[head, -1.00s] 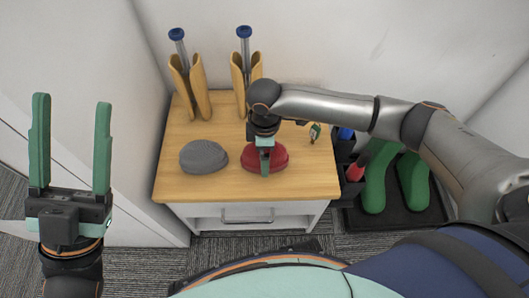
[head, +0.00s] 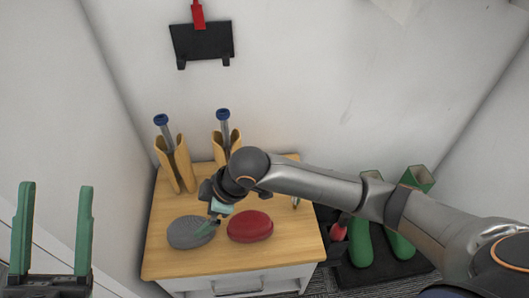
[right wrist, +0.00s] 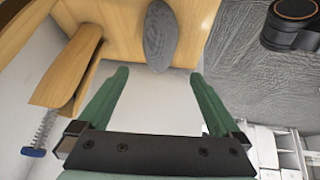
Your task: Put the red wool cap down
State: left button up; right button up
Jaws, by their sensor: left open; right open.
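The red wool cap (head: 250,226) rests on the wooden top of a small cabinet (head: 290,262), right of a grey cap (head: 188,233). My right gripper (head: 208,228) is open, apart from the red cap and to its left, by the grey cap. The right wrist view shows its two green fingers (right wrist: 160,76) spread with nothing between them and the grey cap (right wrist: 160,38) beyond; the red cap is not seen there. My left gripper (head: 56,188) is open and empty at the left, away from the cabinet.
Two tan holders (head: 176,168) with blue-topped rods stand at the back of the cabinet top. Green boots (head: 360,240) stand on a dark tray at the right. A black wall rack (head: 202,42) holds a red item. White walls close in the corner.

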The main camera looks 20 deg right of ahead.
notch_tip(320, 180, up, 14)
jog(key=a+m+t+y, duration=0.1)
jog(key=m+t+y, duration=0.4)
jog(key=t, duration=0.5)
jog(key=s+d+r+n+t+y, duration=0.2)
jog(key=s+d+r+t+y, duration=0.1)
jog(key=s+d+r+t, duration=0.5)
jog(key=s+d+r, duration=0.3)
jog(key=d+r, duration=0.1)
jog(key=r, duration=0.1)
jog(key=shift+r+n+t, duration=0.3)
jog(key=shift+t, duration=0.1)
